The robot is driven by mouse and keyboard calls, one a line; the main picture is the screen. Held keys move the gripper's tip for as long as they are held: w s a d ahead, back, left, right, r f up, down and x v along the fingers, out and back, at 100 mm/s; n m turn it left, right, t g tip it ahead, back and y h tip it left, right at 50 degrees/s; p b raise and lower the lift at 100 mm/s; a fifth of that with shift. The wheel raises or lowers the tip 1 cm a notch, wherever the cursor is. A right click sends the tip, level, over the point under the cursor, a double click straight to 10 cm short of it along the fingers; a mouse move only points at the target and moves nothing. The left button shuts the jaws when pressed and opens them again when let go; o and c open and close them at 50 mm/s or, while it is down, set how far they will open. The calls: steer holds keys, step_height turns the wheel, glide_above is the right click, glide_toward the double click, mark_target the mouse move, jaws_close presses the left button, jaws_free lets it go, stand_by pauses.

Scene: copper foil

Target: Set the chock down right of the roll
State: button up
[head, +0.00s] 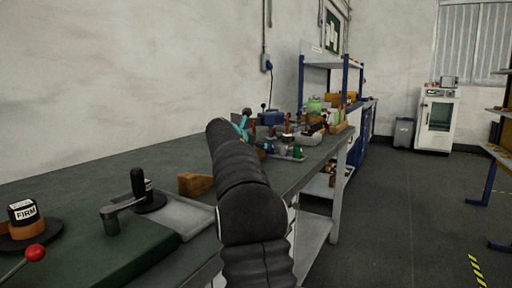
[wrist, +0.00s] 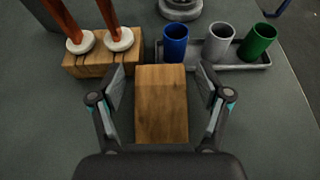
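A brown wooden block (wrist: 162,104), which looks like the chock, lies between the fingers of my gripper (wrist: 161,88) in the wrist view. The fingers are spread, with a visible gap on each side of the block. Its lower end is close to the gripper's palm. In the head view a wooden wedge (head: 195,184) sits on the green bench; I cannot tell whether it is the same piece. My arm hides most of the gripper there; only teal parts show. I cannot make out the roll in either view.
A wooden rack (wrist: 90,65) with two handled tools stands left of the block. A grey tray (wrist: 252,62) holds blue, white and green cups at right. The bench (head: 90,168) also bears a crank, a grey tray (head: 188,214) and a FIRM stamp (head: 24,214).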

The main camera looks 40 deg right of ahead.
steer(key=shift+a+r, duration=0.1)
steer(key=shift+r, duration=0.1)
steer(key=v, duration=1.1)
steer(key=shift+s+a, duration=0.2)
steer(key=shift+a, duration=0.15)
